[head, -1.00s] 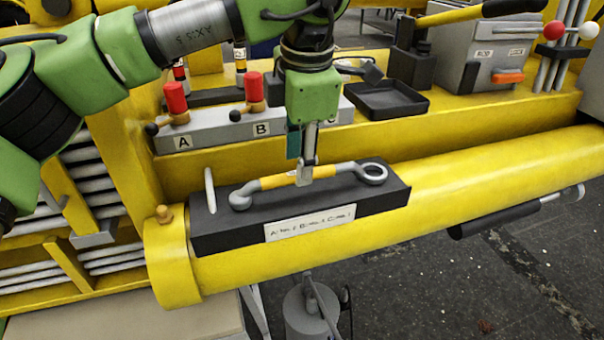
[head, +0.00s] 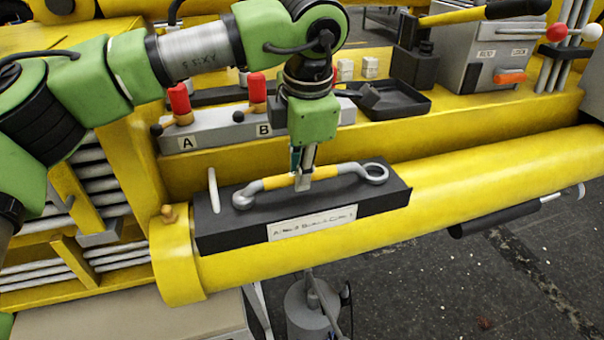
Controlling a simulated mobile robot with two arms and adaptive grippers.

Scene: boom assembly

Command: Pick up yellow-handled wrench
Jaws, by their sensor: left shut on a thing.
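The yellow-handled wrench (head: 325,174) lies along a black block (head: 230,238), with its grey ring end (head: 374,173) at the right and its other grey end at the left. My left gripper (head: 302,184) points down from above and is shut on the yellow handle near its middle. The gripper hides a small part of the handle. The wrench is at the block's top; I cannot tell whether it is lifted clear of it. My right gripper is not in view.
A white peg (head: 213,190) stands at the block's left end. Behind is a grey valve panel (head: 215,133) with red handles and letters A and B. A black tray (head: 393,103) and a grey box (head: 488,60) stand further back. The yellow boom tube (head: 480,178) runs right.

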